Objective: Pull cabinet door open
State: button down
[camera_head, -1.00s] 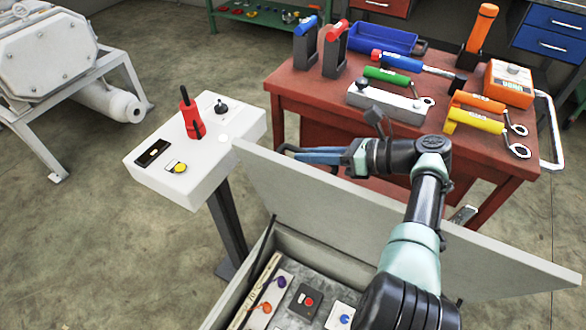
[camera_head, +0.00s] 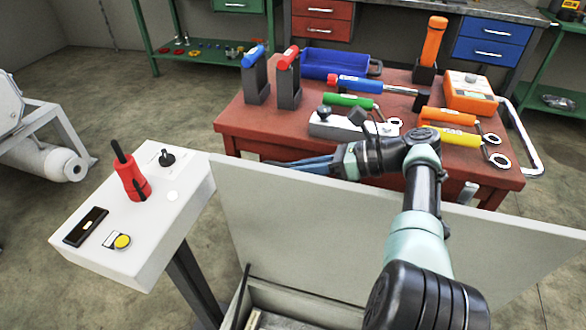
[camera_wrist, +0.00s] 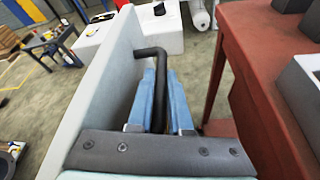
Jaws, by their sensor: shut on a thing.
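The cabinet door (camera_head: 300,223) is a flat light grey panel, tilted open above the cabinet body (camera_head: 290,308). In the wrist view the door (camera_wrist: 108,75) stands just left of my gripper. My gripper (camera_head: 300,163) reaches over the door to its far side in the head view. In the wrist view the blue fingers of my gripper (camera_wrist: 160,88) are shut on the black bent door handle (camera_wrist: 152,56), which lies between them. In the head view the handle is hidden behind the door.
A red table (camera_head: 262,132) with several tools stands close behind the door. A white control box (camera_head: 140,235) with a red-handled switch (camera_head: 130,178) stands left of the door. The floor (camera_head: 120,110) between the control box and the green shelf at the back is clear.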

jog(key=shift+f, duration=0.15)
jog(key=c, duration=0.8)
grip_release()
jog(key=shift+c, duration=0.2)
jog(key=b+v, duration=0.5)
jog(key=v, duration=0.2)
jog(key=shift+d, duration=0.25)
jog(key=shift+r, duration=0.25)
